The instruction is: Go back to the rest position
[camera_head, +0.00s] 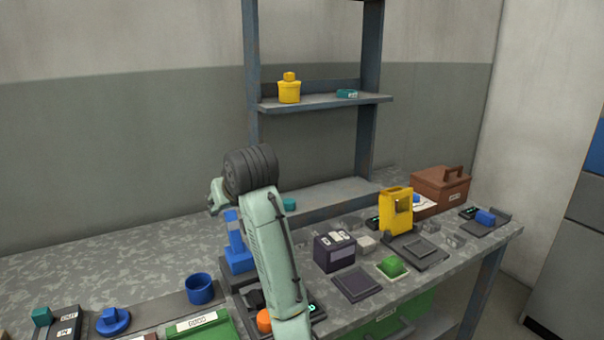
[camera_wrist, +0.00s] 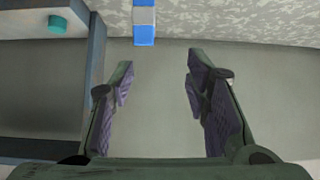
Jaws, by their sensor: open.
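My arm rises from the bottom middle of the head view, and its wrist is bent to the left above the bench. My gripper (camera_wrist: 158,85) shows in the wrist view with its two dark fingers wide apart and nothing between them. In the head view the gripper's fingers are mostly hidden by the wrist. A blue stand (camera_head: 236,247) is below and behind my wrist, partly covered by my arm. A blue and white piece (camera_wrist: 144,22) lies beyond the fingertips in the wrist view, apart from them.
The bench (camera_head: 130,262) holds a blue cup (camera_head: 199,288), a yellow device (camera_head: 396,209), a dark box (camera_head: 334,251), a green dome (camera_head: 392,266) and a brown case (camera_head: 440,188). A shelf (camera_head: 325,101) with a yellow jar (camera_head: 289,88) stands behind. The left rear of the bench is clear.

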